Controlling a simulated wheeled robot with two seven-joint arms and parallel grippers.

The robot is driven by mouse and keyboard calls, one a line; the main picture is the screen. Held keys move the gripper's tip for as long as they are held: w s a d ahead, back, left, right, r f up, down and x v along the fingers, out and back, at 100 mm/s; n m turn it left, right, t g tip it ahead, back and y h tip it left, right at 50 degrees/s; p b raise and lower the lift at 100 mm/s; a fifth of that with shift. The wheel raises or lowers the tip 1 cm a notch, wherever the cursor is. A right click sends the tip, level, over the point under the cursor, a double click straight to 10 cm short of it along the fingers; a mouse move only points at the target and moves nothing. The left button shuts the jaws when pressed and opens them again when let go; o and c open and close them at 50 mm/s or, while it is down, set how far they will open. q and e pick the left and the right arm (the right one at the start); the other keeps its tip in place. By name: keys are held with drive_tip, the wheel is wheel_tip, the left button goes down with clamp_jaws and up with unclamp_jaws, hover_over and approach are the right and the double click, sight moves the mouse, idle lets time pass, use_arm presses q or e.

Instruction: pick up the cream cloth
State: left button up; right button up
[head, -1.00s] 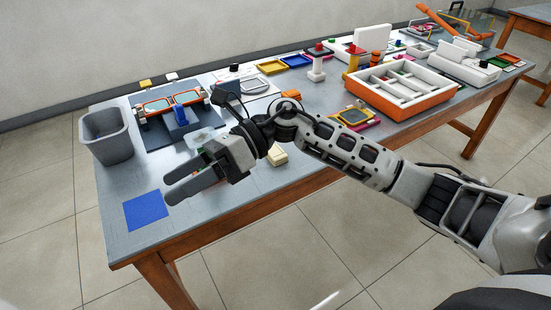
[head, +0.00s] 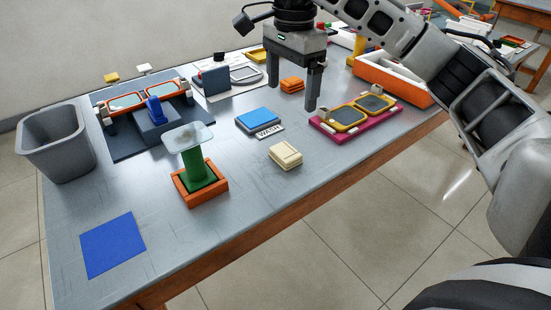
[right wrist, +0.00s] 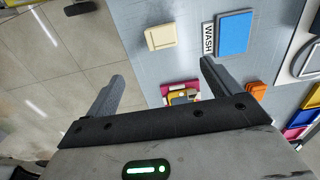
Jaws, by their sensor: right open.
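The cream cloth (head: 285,156) is a small folded pad lying on the grey table, near its front edge. It also shows in the right wrist view (right wrist: 160,36), near the top, beyond the fingertips. My right gripper (head: 291,98) is open and empty, pointing down above the table, behind the cloth in the head view and apart from it. In the right wrist view its two spread fingers (right wrist: 162,70) have nothing between them at their tips. My left gripper is out of view.
A blue pad (head: 258,120) with a WASH label lies just behind the cloth. The front-left table is clear around a blue square (head: 112,244).

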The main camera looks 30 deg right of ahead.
drive_tip(key=b, duration=0.3)
hover_over(286, 150)
drive_tip(key=f, duration=0.9)
drive_tip(key=shift+s+d+f, duration=0.1)
drive_tip(key=shift+s+d, duration=0.2)
drive_tip(key=shift+s, duration=0.1)
drive_tip(key=f, duration=0.5)
drive_tip(key=shift+w+a+f, duration=0.2)
drive_tip(key=shift+w+a, duration=0.15)
drive_tip(key=shift+w, duration=0.05)
drive_tip(key=shift+f, duration=0.45)
drive_tip(key=c, duration=1.1)
